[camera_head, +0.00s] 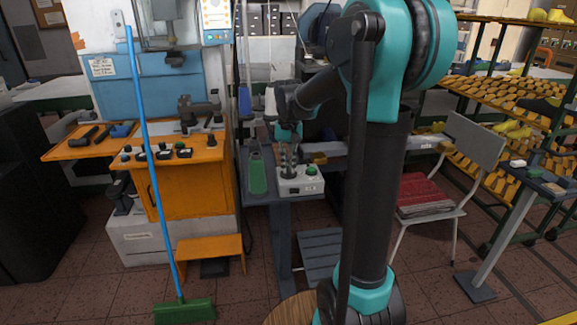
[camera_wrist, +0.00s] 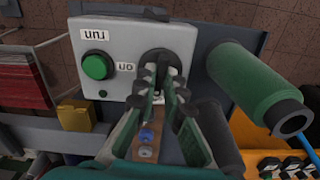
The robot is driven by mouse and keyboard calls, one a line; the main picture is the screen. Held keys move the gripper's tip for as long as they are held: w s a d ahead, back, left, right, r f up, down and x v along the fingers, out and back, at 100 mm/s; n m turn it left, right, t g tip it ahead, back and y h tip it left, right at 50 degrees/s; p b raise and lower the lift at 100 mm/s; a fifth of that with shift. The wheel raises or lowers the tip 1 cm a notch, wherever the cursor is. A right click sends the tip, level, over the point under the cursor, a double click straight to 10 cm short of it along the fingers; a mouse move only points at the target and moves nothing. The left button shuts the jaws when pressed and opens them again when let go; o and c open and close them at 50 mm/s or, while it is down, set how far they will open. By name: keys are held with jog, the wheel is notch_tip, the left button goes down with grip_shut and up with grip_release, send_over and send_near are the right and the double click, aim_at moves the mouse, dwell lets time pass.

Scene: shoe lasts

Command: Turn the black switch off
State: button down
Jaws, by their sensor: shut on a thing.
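The black switch (camera_wrist: 160,62) is a dark knob on the face of a light grey control box (camera_wrist: 108,40). In the wrist view my gripper (camera_wrist: 164,80) has its two fingers around the switch, shut on it, and they hide part of it. The switch's exact angle cannot be told. A round green button (camera_wrist: 97,65) and small labels sit beside it on the box. In the head view the box (camera_head: 301,188) stands on a grey bench in the middle, with my gripper (camera_head: 289,160) pointing down onto it from above.
A green thread cone or roll (camera_wrist: 250,80) stands close to the right of the box in the wrist view. A yellow block (camera_wrist: 76,116) lies on the other side.

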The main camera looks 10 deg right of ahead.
aim_at(289, 168)
jog(key=shift+n, duration=0.6)
jog(key=c, duration=1.6)
grip_release()
notch_tip(289, 168, up, 12)
jog(key=shift+r, duration=0.1)
jog(key=s+d+f+t, duration=0.1)
jog(key=s+f, duration=0.6)
jog(key=f, duration=0.1)
jog(key=s+d+f+t, duration=0.1)
jog(key=s+d+f, duration=0.1)
jog(key=s+f, duration=0.5)
jog(key=s+d+f+t, duration=0.1)
jog(key=s+f+t, duration=0.1)
jog(key=s+f, duration=0.6)
jog(key=shift+s+d+f, duration=0.1)
jog(key=shift+d+f, duration=0.2)
jog(key=shift+f, duration=0.55)
